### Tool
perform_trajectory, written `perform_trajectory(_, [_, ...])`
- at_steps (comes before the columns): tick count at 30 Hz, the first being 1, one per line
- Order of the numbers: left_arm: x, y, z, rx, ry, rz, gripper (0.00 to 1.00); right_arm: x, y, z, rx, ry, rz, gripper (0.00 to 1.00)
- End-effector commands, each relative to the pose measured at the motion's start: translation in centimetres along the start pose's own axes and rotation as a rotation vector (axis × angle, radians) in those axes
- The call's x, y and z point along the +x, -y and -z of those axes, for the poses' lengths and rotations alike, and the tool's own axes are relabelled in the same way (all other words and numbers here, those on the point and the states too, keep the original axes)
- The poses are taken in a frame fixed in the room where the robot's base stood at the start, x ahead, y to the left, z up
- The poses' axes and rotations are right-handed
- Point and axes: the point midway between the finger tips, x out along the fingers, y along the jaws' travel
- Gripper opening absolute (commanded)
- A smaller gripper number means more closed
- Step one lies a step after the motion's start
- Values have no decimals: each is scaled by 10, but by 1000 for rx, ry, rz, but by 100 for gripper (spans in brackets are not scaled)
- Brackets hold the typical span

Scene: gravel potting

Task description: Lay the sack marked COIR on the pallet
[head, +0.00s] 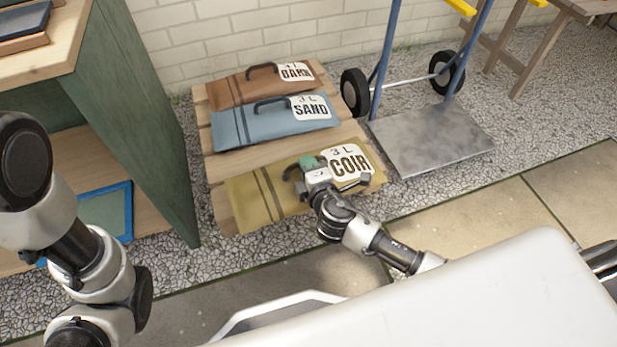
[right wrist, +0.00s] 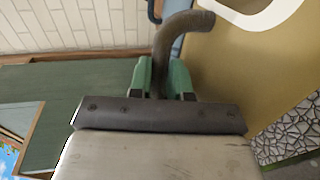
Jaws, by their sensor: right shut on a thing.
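The olive-yellow COIR sack (head: 254,197) lies flat over the near part of the wooden pallet (head: 232,165), its white label facing up. I cannot tell whether it rests on the slats or is slightly above them. My right gripper (head: 311,175) is shut on the sack's dark curved handle, which also shows between the green fingers in the right wrist view (right wrist: 160,78). There the sack (right wrist: 232,75) fills the right side. My left arm shows at the left of the head view, but its gripper is not visible.
A brown BARK sack (head: 232,91) and a blue SAND sack (head: 243,126) lie on the far part of the pallet. A hand truck with a metal plate (head: 430,137) stands right of it. A green shelf unit (head: 135,110) is left. Gravel surrounds the pallet.

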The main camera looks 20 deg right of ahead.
Motion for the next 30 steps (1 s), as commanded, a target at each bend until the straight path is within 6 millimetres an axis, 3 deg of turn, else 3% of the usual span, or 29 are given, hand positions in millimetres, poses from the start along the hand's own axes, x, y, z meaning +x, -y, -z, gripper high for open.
perform_trajectory(3, [-13, -4, 10, 2, -19, -5, 43, 5, 21, 0, -1, 0, -4, 0])
perform_trajectory(6, [-22, -6, 12, 1, -13, -4, 43, 7, 30, 0, 0, 0, -4, 0])
perform_trajectory(18, [-22, -6, 12, 1, -15, -4, 43, 7, 32, 0, 1, 0, -3, 0])
perform_trajectory(19, [-21, -6, 12, 1, -15, -4, 43, 6, 33, 0, 0, 1, 2, 23])
perform_trajectory(23, [-21, -6, 12, 1, -14, -4, 43, 6, 32, 0, 0, 1, 2, 43])
perform_trajectory(30, [-21, -6, 12, 1, -14, -4, 43, 6, 32, 0, 0, 1, 1, 44])
